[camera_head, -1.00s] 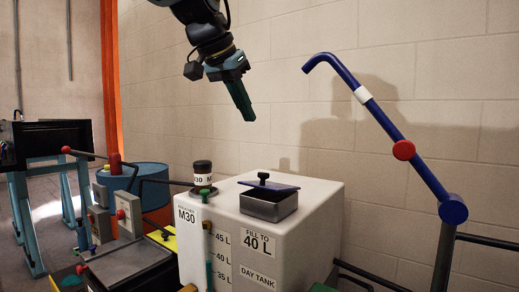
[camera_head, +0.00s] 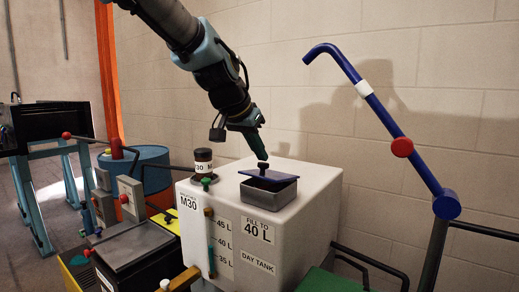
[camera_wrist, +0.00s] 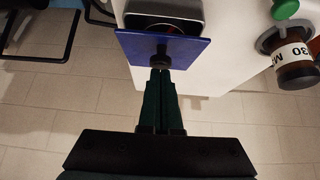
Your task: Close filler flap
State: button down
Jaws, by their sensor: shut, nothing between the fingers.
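The filler flap (camera_head: 275,183) is a blue plate with a black knob (camera_head: 262,166), over a grey metal filler box (camera_head: 268,199) on top of the white tank. The flap is not flush with the box; a gap shows under its left side. In the wrist view the blue flap (camera_wrist: 190,45) leaves part of the box opening uncovered, with a red edge inside. My gripper (camera_head: 262,156) has green fingers, shut and empty, with tips right at the knob. In the wrist view the fingertips (camera_wrist: 160,74) meet the knob; I cannot tell whether they touch.
A dark jar (camera_head: 203,160) labelled M30 stands on the tank (camera_head: 310,215), left of the filler box. A blue bent pole (camera_head: 375,105) with a red knob rises at the right. Boxes and a blue drum (camera_head: 148,172) stand at the left. The wall is behind.

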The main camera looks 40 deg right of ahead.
aim_at(261, 171)
jog(key=f+b, duration=0.1)
jog(key=b, duration=0.2)
jog(key=shift+a+f+h, duration=0.1)
jog(key=shift+a+h, duration=0.05)
jog(key=shift+h, duration=0.15)
jog(key=b, duration=0.4)
jog(key=shift+s+a+f+h, duration=0.1)
jog(key=shift+a+f+h, duration=0.2)
jog(key=shift+f+h, duration=0.1)
jog(key=shift+s+a+f+b, duration=0.1)
jog(key=shift+a+f+b, duration=0.3)
jog(key=shift+b, duration=0.8)
jog(key=shift+r, duration=0.1)
jog(key=d+r+v, duration=0.1)
jog(key=v, duration=1.2)
